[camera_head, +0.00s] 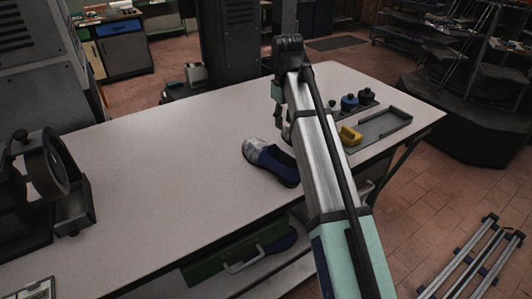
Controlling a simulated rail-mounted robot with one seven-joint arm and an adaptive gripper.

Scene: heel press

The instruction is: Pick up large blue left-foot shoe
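A blue shoe (270,160) with a pale grey toe and a dark sole lies upright on the white table (170,165), near its front edge. Its toe points to the upper left; my arm passes close to its right side in the picture. I cannot tell whether it is a left-foot shoe. My gripper (281,122) hangs from the end of my arm, above and beyond the shoe in the picture. It looks apart from the shoe. Its fingers are small and partly hidden by the arm, so their opening does not show clearly.
A grey tray (392,122), a yellow block (350,136) and small blue and dark containers (349,102) stand at right. A dark machine with a wheel (47,168) stands at left. A blue item (281,241) lies by a green box (205,272) below. The table's left middle is clear.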

